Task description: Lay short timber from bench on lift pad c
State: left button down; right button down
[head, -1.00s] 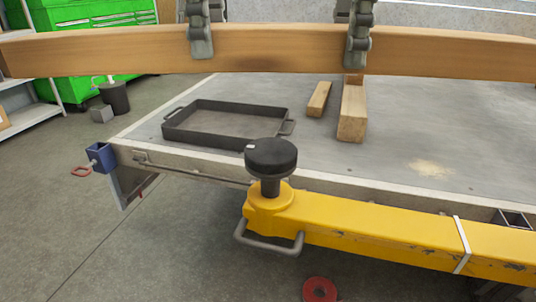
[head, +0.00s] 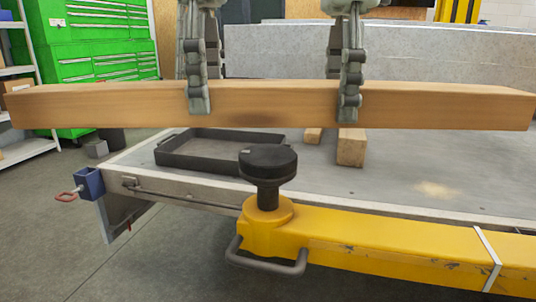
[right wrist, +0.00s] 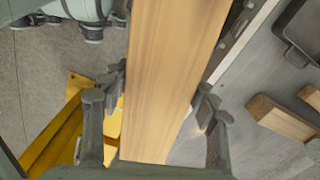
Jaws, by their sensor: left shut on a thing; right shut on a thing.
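A timber beam (head: 270,105) spans almost the whole head view, roughly level, and is seen from above in the right wrist view (right wrist: 165,80). My left gripper (head: 198,100) is shut on it left of its middle. My right gripper (head: 347,103) is shut on it right of its middle; its fingers (right wrist: 162,95) straddle the beam in the right wrist view. A round black lift pad (head: 268,162) stands on the end of a yellow lift arm (head: 370,235). In the head view the pad is below the beam, with a gap between them. Whether it is pad c cannot be read.
A grey trailer deck (head: 400,185) lies behind the yellow arm. On it are a black tray (head: 200,165) and two wooden blocks, the larger one (head: 351,150) partly hidden by the beam. A blue bracket (head: 90,182) with a red handle juts from the deck's left corner.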

aim_at(210, 122)
pick_arm(q)
jog(key=shift+f, duration=0.15)
pick_arm(e)
jog(key=shift+f, duration=0.15)
